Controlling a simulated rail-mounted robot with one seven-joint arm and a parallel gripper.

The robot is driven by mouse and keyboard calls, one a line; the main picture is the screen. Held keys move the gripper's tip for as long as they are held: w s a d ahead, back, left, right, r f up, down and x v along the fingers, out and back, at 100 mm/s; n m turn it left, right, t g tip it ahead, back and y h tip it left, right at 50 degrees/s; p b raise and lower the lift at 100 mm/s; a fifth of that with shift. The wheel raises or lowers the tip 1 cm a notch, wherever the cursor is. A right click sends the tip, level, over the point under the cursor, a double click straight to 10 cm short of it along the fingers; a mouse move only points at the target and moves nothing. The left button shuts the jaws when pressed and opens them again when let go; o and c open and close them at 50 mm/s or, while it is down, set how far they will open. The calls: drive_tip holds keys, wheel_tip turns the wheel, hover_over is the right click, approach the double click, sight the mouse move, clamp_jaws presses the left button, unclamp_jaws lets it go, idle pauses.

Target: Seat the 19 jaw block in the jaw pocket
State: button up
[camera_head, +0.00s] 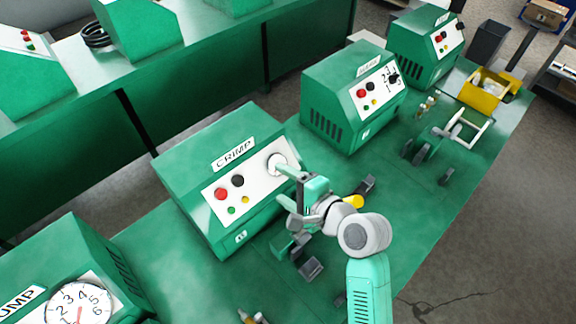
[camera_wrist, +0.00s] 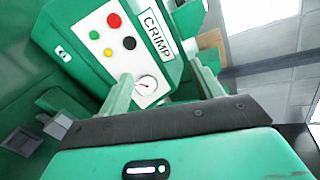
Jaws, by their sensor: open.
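My gripper (camera_head: 291,188) is open and empty in front of the CRIMP machine's panel. In the wrist view the fingers of my gripper (camera_wrist: 163,92) stand either side of the panel's white dial (camera_wrist: 147,85); I cannot tell whether they touch it. A dark grey block (camera_head: 311,268) lies on the bench below my arm, beside a small green fixture (camera_head: 284,246) partly hidden by the arm. Another dark block (camera_head: 366,184) lies to the right of the arm. No number is readable on any block, so I cannot tell which is 19. The jaw pocket cannot be made out.
The CRIMP machine (camera_head: 205,170) stands left of my arm. More green machines (camera_head: 345,100) line the bench's back edge.

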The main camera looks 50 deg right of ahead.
drive_tip(key=r, duration=0.1)
drive_tip(key=w+r+n, duration=0.1)
drive_tip(key=shift+w+a+r, duration=0.1)
drive_tip(key=shift+w+r, duration=0.05)
drive_tip(key=shift+r, duration=0.15)
idle(0.6)
drive_tip(key=w+a+r+n+t, duration=0.35)
drive_tip(key=a+r+n, duration=0.35)
drive_tip(key=r, duration=0.5)
drive_tip(key=w+a+r+n+t, duration=0.2)
drive_tip(key=w+a+r+n, duration=0.3)
drive_tip(key=a+r, duration=0.6)
drive_tip(key=s+a+r+n+t+y, duration=0.1)
drive_tip(key=s+a+r+n+t, duration=0.1)
drive_tip(key=s+a+r+n, duration=0.55)
drive_tip(key=s+a+r+n+t+y, duration=0.1)
drive_tip(key=s+a+r+n+t, duration=0.3)
drive_tip(key=r, duration=0.6)
wheel_tip(320, 180, up, 16)
drive_tip(key=w+a+m+p, duration=0.1)
drive_tip(key=a+p, duration=0.1)
drive_tip(key=p, duration=1.2)
drive_tip(key=shift+m+y+p, duration=0.3)
drive_tip(key=shift+m+p, duration=0.05)
